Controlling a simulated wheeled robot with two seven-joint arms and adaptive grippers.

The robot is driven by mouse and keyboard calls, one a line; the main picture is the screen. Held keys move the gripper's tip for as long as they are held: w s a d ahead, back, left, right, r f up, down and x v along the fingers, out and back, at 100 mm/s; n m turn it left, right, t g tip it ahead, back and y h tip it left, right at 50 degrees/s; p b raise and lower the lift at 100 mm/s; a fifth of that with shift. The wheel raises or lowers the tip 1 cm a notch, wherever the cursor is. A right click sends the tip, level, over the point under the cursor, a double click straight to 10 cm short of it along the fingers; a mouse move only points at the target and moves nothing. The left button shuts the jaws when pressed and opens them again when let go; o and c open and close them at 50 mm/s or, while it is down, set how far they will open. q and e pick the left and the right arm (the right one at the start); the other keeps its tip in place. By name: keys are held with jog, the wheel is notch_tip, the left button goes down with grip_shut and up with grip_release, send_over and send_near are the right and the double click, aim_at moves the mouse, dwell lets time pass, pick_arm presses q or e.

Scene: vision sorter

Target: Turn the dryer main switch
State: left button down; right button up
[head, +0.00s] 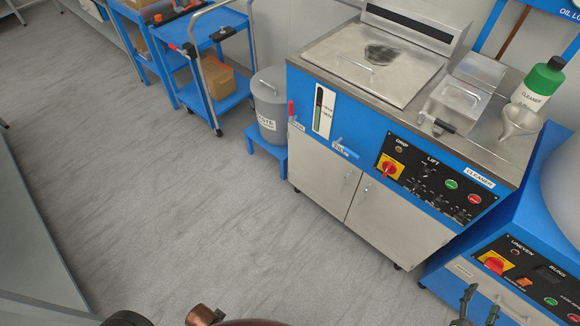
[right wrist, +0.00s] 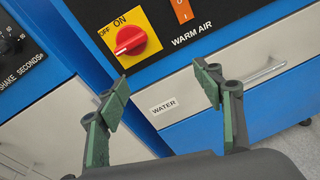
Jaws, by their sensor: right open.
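The dryer main switch is a red rotary knob on a yellow plate, on the blue machine at the lower right of the head view (head: 494,263). In the right wrist view the red knob (right wrist: 131,40) is at the upper left, by the words OFF and ON. A pale mark on the knob is at its lower left. My right gripper (head: 478,305) is at the bottom right of the head view, below the switch. In the right wrist view its green-padded fingers (right wrist: 163,83) are apart with nothing between them, clear of the knob. My left gripper is not in view.
An orange rocker (right wrist: 182,10) marked WARM AIR is right of the knob. Below is a drawer marked WATER (right wrist: 240,75) with a bar handle. The cleaner machine (head: 400,215) beside the dryer has a similar red knob (head: 389,168). Floor to the left is clear.

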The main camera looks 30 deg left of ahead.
aim_at(492, 270)
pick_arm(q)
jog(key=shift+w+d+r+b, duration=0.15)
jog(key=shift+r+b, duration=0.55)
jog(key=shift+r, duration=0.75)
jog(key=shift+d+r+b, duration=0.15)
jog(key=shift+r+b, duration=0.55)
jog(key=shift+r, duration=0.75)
pick_arm(e)
jog(key=shift+w+a+r+n+t, duration=0.1)
jog(key=shift+w+r+n+t, duration=0.3)
jog(key=shift+w, duration=1.15)
jog(key=shift+w+r+n+t, duration=0.1)
jog(key=shift+w+r+n, duration=0.55)
jog(key=shift+w, duration=0.9)
jog(key=shift+w+a+r+n+t, duration=0.15)
jog(key=shift+w+r+n, duration=0.35)
jog(key=shift+w, duration=1.05)
jog(key=shift+d, duration=0.1)
jog(key=c, duration=1.2)
